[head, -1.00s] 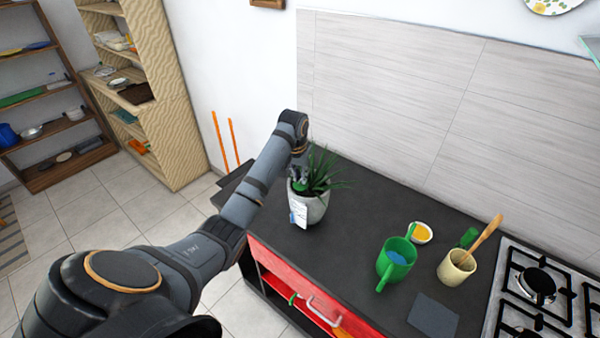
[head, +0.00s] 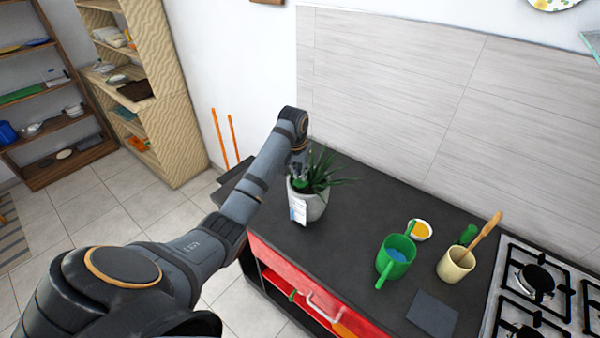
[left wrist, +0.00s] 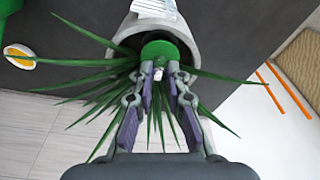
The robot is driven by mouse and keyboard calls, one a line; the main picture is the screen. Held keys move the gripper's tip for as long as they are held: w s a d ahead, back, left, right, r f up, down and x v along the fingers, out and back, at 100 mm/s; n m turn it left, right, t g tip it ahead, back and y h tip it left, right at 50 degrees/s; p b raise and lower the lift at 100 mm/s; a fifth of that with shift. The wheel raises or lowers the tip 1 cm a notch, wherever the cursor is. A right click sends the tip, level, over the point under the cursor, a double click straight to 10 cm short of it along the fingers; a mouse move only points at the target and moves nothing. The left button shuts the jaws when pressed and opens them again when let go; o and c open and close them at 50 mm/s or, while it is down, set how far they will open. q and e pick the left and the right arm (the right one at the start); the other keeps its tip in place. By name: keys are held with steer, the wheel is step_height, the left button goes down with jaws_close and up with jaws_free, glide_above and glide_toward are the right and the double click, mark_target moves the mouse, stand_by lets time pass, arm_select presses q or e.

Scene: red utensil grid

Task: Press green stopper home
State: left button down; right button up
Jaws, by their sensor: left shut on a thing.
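A round green piece, seemingly the green stopper (left wrist: 165,47), sits in the mouth of a grey pot (left wrist: 205,32) with a spiky green plant. My left gripper (left wrist: 160,72) is shut on it, with a small white bit between the fingertips. In the head view my left gripper (head: 299,174) is low at the pot's left side, among the leaves. The grey pot (head: 316,207) stands upright on the dark counter, with a white tag on its front. How deep the green piece sits is hidden. My right gripper is not in view.
On the counter (head: 345,255) stand a green mug (head: 383,268), a small bowl with yellow contents (head: 421,231), a beige cup with a wooden spoon (head: 455,268), and a dark square (head: 433,313). A stove (head: 535,290) is at the right. The counter between pot and mug is clear.

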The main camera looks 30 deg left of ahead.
arm_select(q)
steer(key=shift+f, duration=1.05)
stand_by(0.4)
steer(key=c, duration=1.3)
jaws_free()
steer(key=shift+o, duration=0.2)
steer(key=r, duration=0.2)
steer(key=s+r, duration=0.1)
steer(key=r, duration=0.4)
steer(key=shift+s+d+r, duration=0.15)
steer(key=shift+s, duration=0.1)
